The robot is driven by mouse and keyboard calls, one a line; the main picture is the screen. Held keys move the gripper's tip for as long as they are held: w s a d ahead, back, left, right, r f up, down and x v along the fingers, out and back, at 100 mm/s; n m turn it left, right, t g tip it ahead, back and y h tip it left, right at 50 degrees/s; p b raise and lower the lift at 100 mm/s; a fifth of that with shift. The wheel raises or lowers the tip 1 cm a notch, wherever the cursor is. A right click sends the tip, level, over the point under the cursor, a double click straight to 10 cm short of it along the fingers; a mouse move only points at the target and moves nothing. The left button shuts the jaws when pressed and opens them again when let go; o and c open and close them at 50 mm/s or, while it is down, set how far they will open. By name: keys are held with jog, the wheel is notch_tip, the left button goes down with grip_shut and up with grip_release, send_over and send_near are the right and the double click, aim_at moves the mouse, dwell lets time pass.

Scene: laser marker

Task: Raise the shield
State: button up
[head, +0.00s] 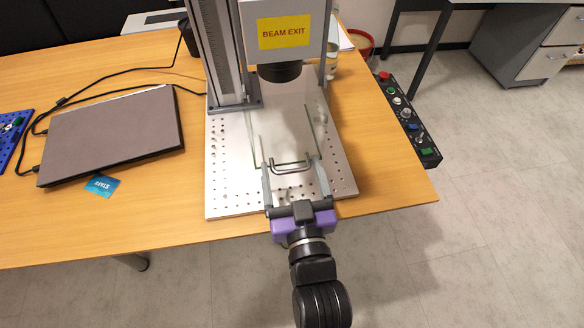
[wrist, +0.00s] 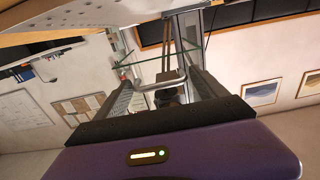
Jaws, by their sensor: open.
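The shield (head: 284,138) is a clear pane with green edges, standing over the metal base plate under the laser head. Its lower edge shows in the head view just beyond a grey bar handle (head: 292,171). My gripper (head: 291,166) reaches in from the front with its fingers spread, one on each side of the handle. In the wrist view the handle (wrist: 160,83) lies between the two open fingers, with the shield's green edge (wrist: 160,61) beyond it. The fingers look apart from the handle's ends; exact contact is hard to tell.
The laser head (head: 284,34) with its yellow label hangs above the drilled base plate (head: 228,192), beside a tall column (head: 222,48). A closed laptop (head: 112,136) and blue card (head: 101,185) lie left. A button box (head: 408,120) runs along the table's right edge.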

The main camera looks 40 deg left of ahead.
aim_at(286, 105)
jog(key=shift+w+a, duration=0.1)
jog(key=shift+a, duration=0.05)
jog(key=shift+c, duration=0.4)
jog(key=c, duration=1.7)
jog(key=r+p, duration=0.5)
jog(key=r, duration=0.2)
jog(key=r+p, duration=0.5)
jog(key=r, duration=0.2)
jog(key=shift+s+a, duration=0.1)
jog(key=shift+s, duration=0.1)
jog(key=o, duration=1.8)
jog(key=shift+w, duration=0.1)
